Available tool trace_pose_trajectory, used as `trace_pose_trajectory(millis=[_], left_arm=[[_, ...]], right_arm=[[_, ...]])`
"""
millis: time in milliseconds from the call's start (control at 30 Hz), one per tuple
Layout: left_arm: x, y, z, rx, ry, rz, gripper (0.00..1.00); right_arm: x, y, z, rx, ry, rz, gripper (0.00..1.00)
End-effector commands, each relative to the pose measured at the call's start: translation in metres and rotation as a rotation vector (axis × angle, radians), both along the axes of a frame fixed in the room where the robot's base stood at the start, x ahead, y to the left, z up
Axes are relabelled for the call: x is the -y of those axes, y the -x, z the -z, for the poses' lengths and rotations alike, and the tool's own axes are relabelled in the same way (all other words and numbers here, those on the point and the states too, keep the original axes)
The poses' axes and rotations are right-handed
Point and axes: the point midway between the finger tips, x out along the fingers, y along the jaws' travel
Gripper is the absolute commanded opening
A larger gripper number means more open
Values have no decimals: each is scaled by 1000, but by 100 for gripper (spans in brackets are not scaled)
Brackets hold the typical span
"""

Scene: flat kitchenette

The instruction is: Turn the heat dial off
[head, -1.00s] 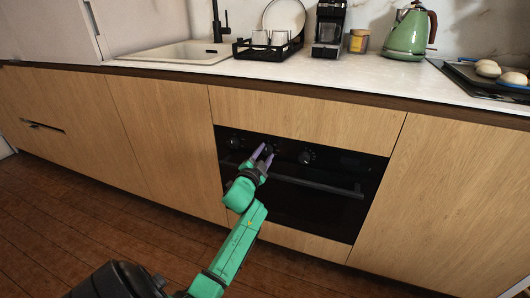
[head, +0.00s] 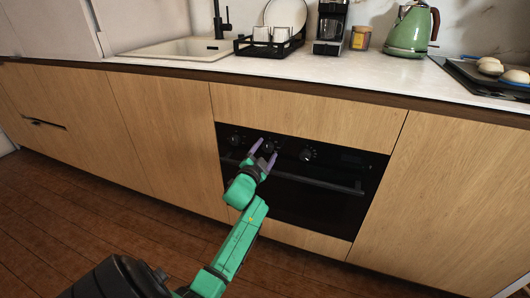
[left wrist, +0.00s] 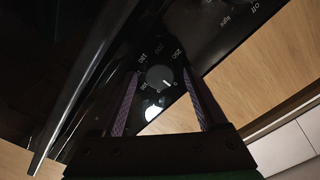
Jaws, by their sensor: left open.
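The heat dial (left wrist: 160,77) is a round black knob with a white pointer mark, on the black oven panel. Temperature numbers ring it in the left wrist view, and the mark points toward the lower right, near a small 0. In the head view the dial (head: 268,147) is the middle of three knobs. My left gripper (head: 267,147) is open in front of it. In the left wrist view its two fingers (left wrist: 161,86) stand on either side of the dial, with visible gaps. Whether they reach its depth is hard to tell. My right gripper is not in view.
Other knobs sit to the left (head: 235,139) and right (head: 307,154) of the dial. The oven's handle bar (head: 315,183) runs just below. The counter (head: 340,72) above holds a dish rack (head: 267,47), a coffee maker (head: 329,28) and a green kettle (head: 408,32).

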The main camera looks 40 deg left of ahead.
Motion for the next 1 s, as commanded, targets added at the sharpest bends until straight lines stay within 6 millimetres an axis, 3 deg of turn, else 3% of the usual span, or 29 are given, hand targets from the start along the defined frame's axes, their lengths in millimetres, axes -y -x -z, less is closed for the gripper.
trace_pose_trajectory(millis=[133,233,600,733,1000], left_arm=[[3,8,0,-1,0,1,75],[9,25,-1,-3,1,0,75],[42,122,1,-4,3,-2,75],[47,136,0,-1,1,-1,75],[48,138,0,-1,0,-1,75]], right_arm=[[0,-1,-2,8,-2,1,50],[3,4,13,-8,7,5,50],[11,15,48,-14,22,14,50],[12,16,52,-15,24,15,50],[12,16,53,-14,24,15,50]])
